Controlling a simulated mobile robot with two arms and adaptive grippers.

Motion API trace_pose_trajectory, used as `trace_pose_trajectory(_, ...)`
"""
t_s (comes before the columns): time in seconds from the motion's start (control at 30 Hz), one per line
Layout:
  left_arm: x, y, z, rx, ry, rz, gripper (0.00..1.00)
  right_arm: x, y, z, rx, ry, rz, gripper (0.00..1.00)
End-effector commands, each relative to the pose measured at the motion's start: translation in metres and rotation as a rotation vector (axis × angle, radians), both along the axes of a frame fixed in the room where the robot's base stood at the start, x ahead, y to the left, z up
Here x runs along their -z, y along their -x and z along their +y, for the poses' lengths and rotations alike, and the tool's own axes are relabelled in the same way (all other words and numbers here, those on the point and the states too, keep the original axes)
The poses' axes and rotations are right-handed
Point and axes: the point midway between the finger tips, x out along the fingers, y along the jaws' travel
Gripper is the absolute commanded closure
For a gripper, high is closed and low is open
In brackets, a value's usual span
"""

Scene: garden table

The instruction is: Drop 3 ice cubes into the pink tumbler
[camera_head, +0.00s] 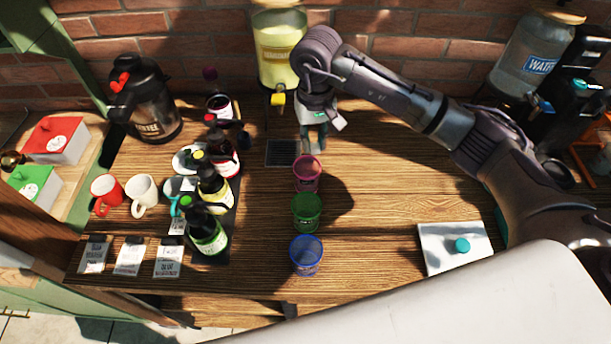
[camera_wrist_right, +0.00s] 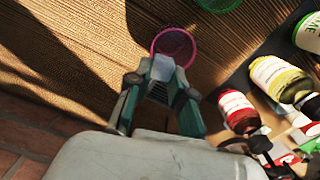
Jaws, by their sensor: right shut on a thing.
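The pink tumbler (camera_head: 306,175) stands on the wooden table at the back of a row of three tumblers. It also shows in the wrist view (camera_wrist_right: 178,40), just beyond my fingertips. My right gripper (camera_head: 313,148) is just behind and above the pink tumbler in the head view. In the wrist view the right gripper (camera_wrist_right: 160,78) is shut on a pale, translucent ice cube (camera_wrist_right: 161,67), which overlaps the near side of the tumbler's rim. The inside of the tumbler is too small to make out. My left gripper is not in view.
The green tumbler (camera_head: 306,213) and blue tumbler (camera_head: 306,256) stand in front. Bottles (camera_head: 207,232) and mugs (camera_head: 142,194) stand left. A lemonade dispenser (camera_head: 279,48) is behind. A white box with a teal knob (camera_head: 440,258) is at right. The table between is clear.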

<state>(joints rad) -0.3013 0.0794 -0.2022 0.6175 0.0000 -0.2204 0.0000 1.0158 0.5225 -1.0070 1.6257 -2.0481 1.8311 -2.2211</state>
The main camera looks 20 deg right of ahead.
Motion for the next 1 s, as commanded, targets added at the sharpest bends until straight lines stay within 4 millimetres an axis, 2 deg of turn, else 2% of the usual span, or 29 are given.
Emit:
trace_pose_trajectory(0.2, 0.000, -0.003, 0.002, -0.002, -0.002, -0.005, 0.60, 0.000, 0.000, 0.000, 0.000, 0.000, 0.000, 0.91)
trace_pose_trajectory(0.23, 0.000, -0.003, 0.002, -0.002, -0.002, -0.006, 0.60, 0.000, 0.000, 0.000, 0.000, 0.000, 0.000, 0.77)
trace_pose_trajectory(0.4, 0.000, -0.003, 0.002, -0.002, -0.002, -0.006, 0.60, 0.000, 0.000, 0.000, 0.000, 0.000, 0.000, 0.49)
trace_pose_trajectory(0.77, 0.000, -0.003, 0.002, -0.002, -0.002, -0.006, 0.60, -0.004, 0.000, 0.000, 0.000, 0.000, -0.001, 0.49)
trace_pose_trajectory(0.87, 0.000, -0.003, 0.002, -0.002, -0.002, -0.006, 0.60, -0.015, -0.001, 0.000, 0.000, -0.001, -0.004, 0.49)
trace_pose_trajectory(1.0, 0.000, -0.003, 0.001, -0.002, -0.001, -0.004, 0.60, -0.043, -0.002, 0.000, 0.001, -0.001, -0.006, 0.49)
